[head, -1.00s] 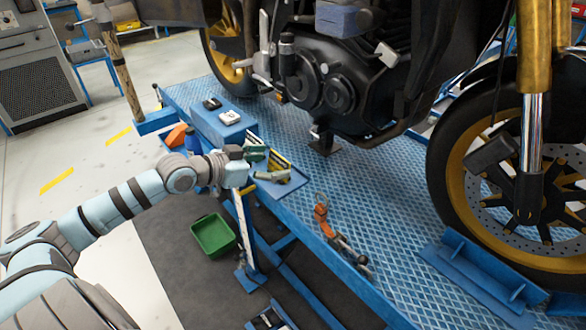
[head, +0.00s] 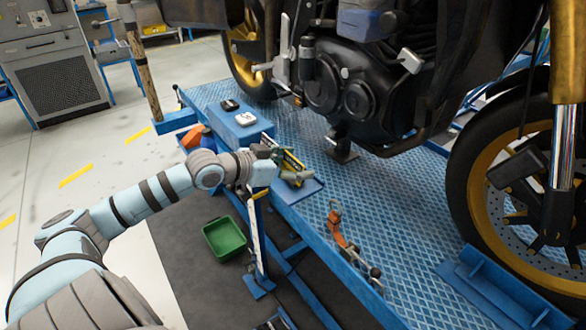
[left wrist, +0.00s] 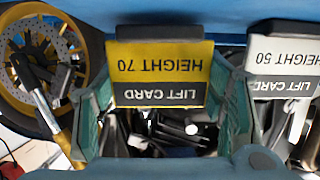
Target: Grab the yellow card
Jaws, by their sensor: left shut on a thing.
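The yellow card (left wrist: 160,62), with a black band and the words LIFT CARD HEIGHT 70, sits between the green fingers of my left gripper (left wrist: 163,88) in the left wrist view. The lettering is upside down there. My left gripper (head: 270,156) is shut on the card at the edge of the blue lift platform. In the head view the yellow card (head: 291,162) shows only as a small strip beside the fingers. My right gripper is not in view.
A white card marked HEIGHT 50 (left wrist: 284,50) stands right of the yellow one in the left wrist view. A motorcycle (head: 340,85) stands on the blue platform (head: 290,225). A blue box (head: 235,125) is behind the gripper; a green bin (head: 224,238) lies below.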

